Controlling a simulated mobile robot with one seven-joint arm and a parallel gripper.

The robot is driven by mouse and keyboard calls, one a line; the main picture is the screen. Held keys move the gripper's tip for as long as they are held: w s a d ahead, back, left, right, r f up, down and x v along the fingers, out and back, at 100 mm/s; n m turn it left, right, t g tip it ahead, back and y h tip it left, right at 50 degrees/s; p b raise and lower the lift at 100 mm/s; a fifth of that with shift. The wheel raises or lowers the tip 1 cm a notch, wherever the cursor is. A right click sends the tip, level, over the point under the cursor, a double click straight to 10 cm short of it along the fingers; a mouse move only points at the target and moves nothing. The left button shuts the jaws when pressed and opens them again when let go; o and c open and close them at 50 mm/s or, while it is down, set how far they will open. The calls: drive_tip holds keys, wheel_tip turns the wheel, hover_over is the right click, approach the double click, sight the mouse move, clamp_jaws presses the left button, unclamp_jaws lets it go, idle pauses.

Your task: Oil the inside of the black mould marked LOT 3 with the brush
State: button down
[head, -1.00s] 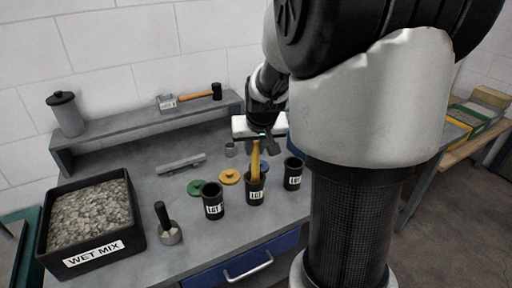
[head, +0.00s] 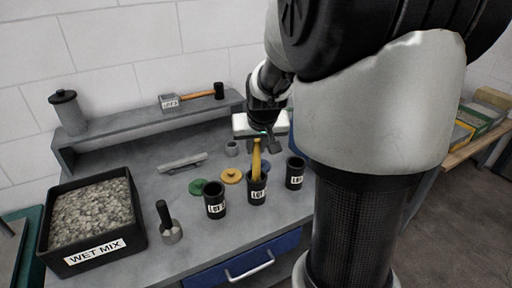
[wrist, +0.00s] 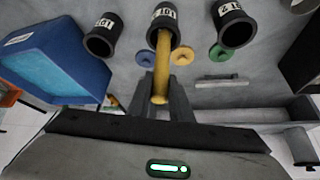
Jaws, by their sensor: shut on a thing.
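Three black moulds stand in a row on the bench: a left one (head: 215,200), a middle one (head: 257,188) and a right one (head: 295,173). Each bears a white LOT label; I cannot read the numbers surely. My gripper (head: 262,140) is shut on the yellow handle of the brush (head: 257,160), above the middle mould. The handle goes down into that mould, and the bristles are hidden inside it. In the wrist view the brush (wrist: 161,70) runs from between the fingers of my gripper (wrist: 163,95) into the middle mould (wrist: 166,17).
Green (head: 198,187) and yellow (head: 231,176) discs lie behind the moulds. A WET MIX tub (head: 132,240) and a black-handled tool (head: 165,222) stand at left. A blue box (wrist: 55,60) is near the right mould. The back shelf (head: 145,122) holds a hammer and a canister.

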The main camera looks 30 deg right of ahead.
drive_tip(key=shift+s+r, duration=0.1)
drive_tip(key=shift+r, duration=0.35)
drive_tip(key=shift+r+p, duration=2.85)
drive_tip(key=shift+r, duration=1.2)
drive_tip(key=shift+a, duration=0.15)
